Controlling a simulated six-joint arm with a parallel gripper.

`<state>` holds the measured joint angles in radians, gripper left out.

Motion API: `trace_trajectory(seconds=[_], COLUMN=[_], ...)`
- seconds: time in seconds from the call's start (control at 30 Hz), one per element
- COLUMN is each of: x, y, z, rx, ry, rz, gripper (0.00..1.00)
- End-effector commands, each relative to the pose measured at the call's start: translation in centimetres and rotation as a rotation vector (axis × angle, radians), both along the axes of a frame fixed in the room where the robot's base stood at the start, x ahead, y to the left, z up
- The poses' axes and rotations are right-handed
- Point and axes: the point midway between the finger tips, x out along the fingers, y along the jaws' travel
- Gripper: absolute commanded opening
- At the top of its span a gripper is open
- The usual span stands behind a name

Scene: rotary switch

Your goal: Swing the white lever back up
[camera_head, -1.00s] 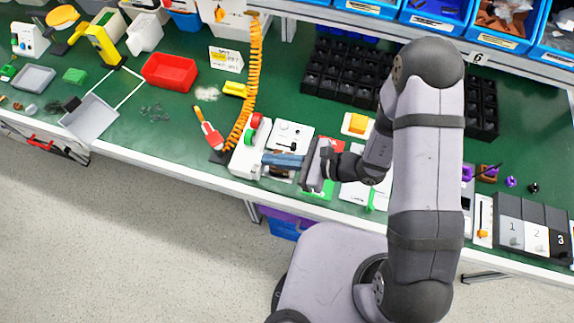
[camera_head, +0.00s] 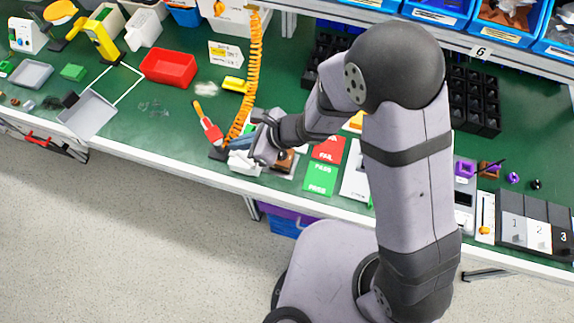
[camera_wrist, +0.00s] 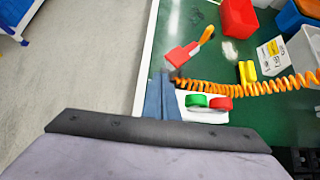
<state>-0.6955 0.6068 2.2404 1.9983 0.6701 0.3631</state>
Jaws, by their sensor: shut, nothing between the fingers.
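My gripper (camera_head: 240,142) is shut and empty, its blue fingers over the white box (camera_head: 244,163) near the bench's front edge. In the wrist view the blue fingers of my gripper (camera_wrist: 160,92) are together, left of the white box (camera_wrist: 207,116) with a green button (camera_wrist: 196,100) and a red button (camera_wrist: 221,103). A panel (camera_head: 286,163) with a brown part shows beside the box, mostly covered by my gripper. I cannot make out the white lever in either view. Whether the fingers touch anything is unclear.
An orange coiled cord (camera_head: 252,75) and a red-and-orange tool (camera_head: 208,125) are close to my gripper. A red and green PASS/FAIL card (camera_head: 322,165) lies to the right. A red bin (camera_head: 168,67) stands further back left.

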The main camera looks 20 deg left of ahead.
Motion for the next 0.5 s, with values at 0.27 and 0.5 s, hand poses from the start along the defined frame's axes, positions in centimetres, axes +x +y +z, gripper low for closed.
trace_trajectory(seconds=[0.27, 0.5], x=[-0.02, -0.01], y=[0.89, 1.04], z=[-0.42, -0.42], rx=[0.000, 0.001], ry=[0.002, 0.002], rz=[-0.001, -0.001], gripper=[0.00, 0.00])
